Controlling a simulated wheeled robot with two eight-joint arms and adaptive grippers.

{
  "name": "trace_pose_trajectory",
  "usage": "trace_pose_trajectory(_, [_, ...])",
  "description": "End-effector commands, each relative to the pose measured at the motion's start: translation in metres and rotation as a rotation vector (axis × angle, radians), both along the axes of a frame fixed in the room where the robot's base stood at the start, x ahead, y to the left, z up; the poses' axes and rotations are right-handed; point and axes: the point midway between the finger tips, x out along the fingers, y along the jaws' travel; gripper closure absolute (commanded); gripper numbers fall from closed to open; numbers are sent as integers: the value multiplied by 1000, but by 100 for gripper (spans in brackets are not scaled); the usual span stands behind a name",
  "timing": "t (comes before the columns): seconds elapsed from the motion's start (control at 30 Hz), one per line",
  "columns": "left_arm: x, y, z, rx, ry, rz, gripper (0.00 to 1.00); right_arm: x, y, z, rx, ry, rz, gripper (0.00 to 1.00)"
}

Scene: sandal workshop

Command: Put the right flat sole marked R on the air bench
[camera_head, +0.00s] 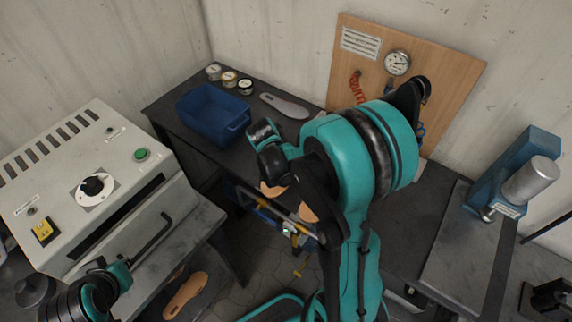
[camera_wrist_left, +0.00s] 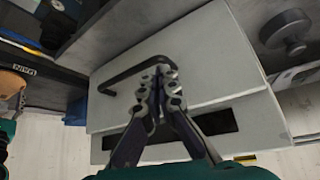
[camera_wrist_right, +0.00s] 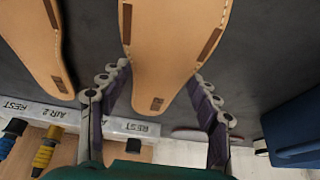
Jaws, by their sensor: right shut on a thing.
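My right gripper (camera_wrist_right: 155,100) is shut on a tan sole (camera_wrist_right: 172,45), with a finger on each side near its narrow end. Brown strips and a small dark patch show on it; I cannot read an R. A second tan sole (camera_wrist_right: 32,40) lies beside it at left. In the head view two tan pieces (camera_head: 270,188) (camera_head: 308,212) show beside my right arm, which hides much of the bench. The air bench appears to be the dark bench (camera_head: 170,110). My left gripper (camera_wrist_left: 160,85) is shut and empty, by the handle (camera_wrist_left: 120,80) of the grey machine.
A blue bin (camera_head: 213,115), several small tins (camera_head: 230,78) and a grey sole (camera_head: 285,106) stand on the dark bench. A gauge board (camera_head: 440,90) is behind it. A blue press (camera_head: 515,175) stands at right. Another tan sole (camera_head: 185,297) lies low at left. A strip (camera_wrist_right: 80,120) reads REST and AIR 2.

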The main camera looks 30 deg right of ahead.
Motion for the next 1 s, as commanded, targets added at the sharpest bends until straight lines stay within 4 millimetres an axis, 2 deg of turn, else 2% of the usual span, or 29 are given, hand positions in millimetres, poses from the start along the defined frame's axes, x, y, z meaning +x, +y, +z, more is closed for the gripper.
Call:
trace_pose_trajectory(0.8, [0,0,-7,0,0,0,100,0,0,-8,0,0,0,68])
trace_pose_trajectory(0.83, [0,0,-7,0,0,0,100,0,0,-8,0,0,0,36])
trace_pose_trajectory(0.9, [0,0,-7,0,0,0,100,0,0,-7,0,0,0,17])
trace_pose_trajectory(0.93, [0,0,-7,0,0,0,100,0,0,-7,0,0,0,14])
trace_pose_trajectory(1.0, [0,0,-7,0,0,0,100,0,0,-7,0,0,0,14])
